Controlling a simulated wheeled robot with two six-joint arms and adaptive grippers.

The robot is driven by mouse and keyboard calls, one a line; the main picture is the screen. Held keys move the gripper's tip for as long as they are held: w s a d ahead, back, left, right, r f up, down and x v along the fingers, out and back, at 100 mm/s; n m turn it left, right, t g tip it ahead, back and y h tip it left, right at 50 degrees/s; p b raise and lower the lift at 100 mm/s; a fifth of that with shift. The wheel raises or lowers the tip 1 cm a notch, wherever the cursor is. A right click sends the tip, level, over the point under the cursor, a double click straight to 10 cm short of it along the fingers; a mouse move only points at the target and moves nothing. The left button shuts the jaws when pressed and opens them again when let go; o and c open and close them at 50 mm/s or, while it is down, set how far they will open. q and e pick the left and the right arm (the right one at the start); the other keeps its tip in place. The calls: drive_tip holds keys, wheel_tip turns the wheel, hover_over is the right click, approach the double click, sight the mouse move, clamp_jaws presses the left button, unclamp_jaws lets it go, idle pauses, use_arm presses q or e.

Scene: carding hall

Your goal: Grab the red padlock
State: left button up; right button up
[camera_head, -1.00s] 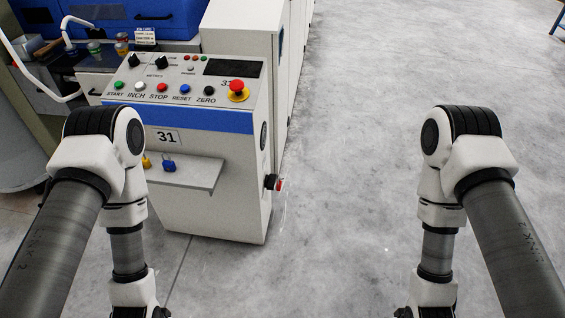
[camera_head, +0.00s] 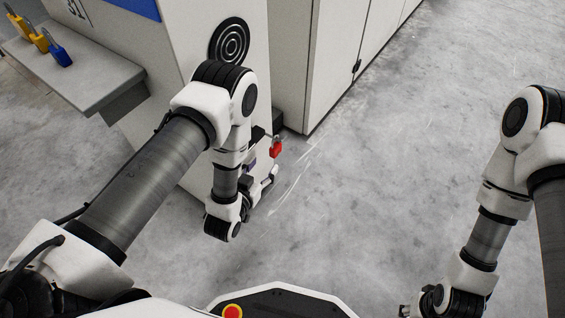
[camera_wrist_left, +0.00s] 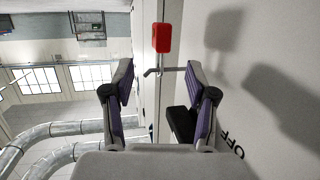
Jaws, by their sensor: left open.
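The red padlock (camera_head: 276,147) is at the lower side of the white machine cabinet, near a dark fitting. In the left wrist view the padlock (camera_wrist_left: 162,38) shows its red body with a grey metal shackle below it in the picture. My left gripper (camera_head: 262,171) is close to the padlock in the head view, partly hidden by my wrist. In the left wrist view the gripper (camera_wrist_left: 160,78) is open and empty, with the padlock's body beyond the fingertips and the shackle between them in the picture.
A black switch part (camera_wrist_left: 183,122) and the lettering OFF are on the cabinet face beside the right finger. A shelf (camera_head: 95,85) on the cabinet (camera_head: 185,35) holds yellow padlocks (camera_head: 38,40) and a blue padlock (camera_head: 60,54). The grey floor (camera_head: 370,170) to the right is clear.

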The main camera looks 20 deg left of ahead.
sight(272, 152)
use_arm(q)
drive_tip(key=w, duration=0.1)
drive_tip(key=w+f+t+b, duration=0.1)
drive_tip(key=w+d, duration=0.1)
drive_tip(key=shift+w+d+f+h+b, duration=0.1)
drive_tip(key=shift+w+f+h+b, duration=0.1)
drive_tip(key=shift+w+h+b, duration=0.1)
drive_tip(key=b+x, duration=0.2)
drive_tip(key=x, duration=0.1)
drive_tip(key=b+x, duration=0.1)
drive_tip(key=x, duration=0.1)
drive_tip(key=shift+a+r+b, duration=0.15)
drive_tip(key=shift+a+b, duration=0.15)
drive_tip(key=shift+a, duration=0.1)
drive_tip(key=shift+w, duration=0.4)
drive_tip(key=shift+r, duration=0.15)
clamp_jaws()
use_arm(e)
wheel_tip(272, 152, down, 7)
drive_tip(key=w, duration=0.1)
